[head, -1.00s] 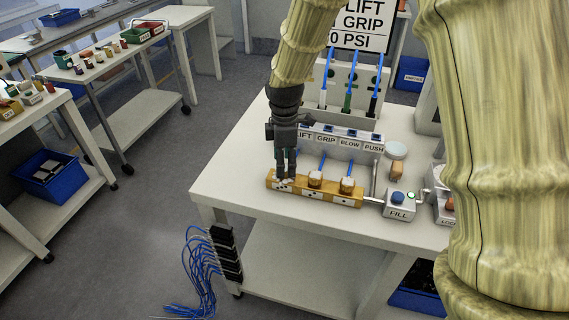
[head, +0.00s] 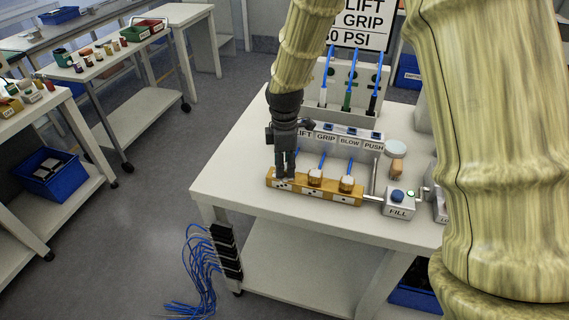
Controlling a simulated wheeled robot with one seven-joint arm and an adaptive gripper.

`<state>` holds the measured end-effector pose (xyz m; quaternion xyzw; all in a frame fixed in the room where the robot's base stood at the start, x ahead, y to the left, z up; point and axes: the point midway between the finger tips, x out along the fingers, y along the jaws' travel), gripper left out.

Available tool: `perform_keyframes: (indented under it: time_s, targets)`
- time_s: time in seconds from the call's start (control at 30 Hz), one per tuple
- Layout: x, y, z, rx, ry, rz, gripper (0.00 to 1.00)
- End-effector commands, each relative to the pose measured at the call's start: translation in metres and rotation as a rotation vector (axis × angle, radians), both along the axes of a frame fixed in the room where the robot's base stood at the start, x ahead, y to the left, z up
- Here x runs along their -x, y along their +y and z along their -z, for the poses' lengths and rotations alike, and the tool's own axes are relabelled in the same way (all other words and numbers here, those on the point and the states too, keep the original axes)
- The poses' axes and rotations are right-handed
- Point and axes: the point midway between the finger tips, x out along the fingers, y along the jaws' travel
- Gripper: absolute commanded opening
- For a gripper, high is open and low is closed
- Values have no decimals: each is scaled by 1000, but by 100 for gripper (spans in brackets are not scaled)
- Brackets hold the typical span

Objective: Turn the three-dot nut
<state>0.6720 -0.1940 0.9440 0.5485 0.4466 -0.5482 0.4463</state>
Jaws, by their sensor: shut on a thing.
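My gripper (head: 285,172) points straight down at the left end of the yellow-brown block (head: 331,194). Its fingers are shut on the nut at that end, which they almost wholly hide. The block's front face there carries a white label with dark dots, too small to count surely. Two pale round nuts stand uncovered on the block, a middle nut (head: 315,176) and a right nut (head: 347,183).
Behind the block stands a white panel (head: 340,141) marked LIFT, GRIP, BLOW, PUSH, with blue tubes in front. A FILL box (head: 398,203) with a blue button sits at right. Bare white table (head: 225,184) lies to the left. My own arm covers the right side.

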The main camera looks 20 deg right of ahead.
Motion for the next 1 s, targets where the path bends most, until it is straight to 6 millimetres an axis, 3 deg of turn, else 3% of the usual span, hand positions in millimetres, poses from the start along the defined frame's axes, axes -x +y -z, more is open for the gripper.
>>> perform_keyframes:
  time_s: [0.37, 1.0]
  targets:
    - [0, 0, -2, 1, 2, 143, 12]
    - [0, 0, -3, 1, 1, 733, 12]
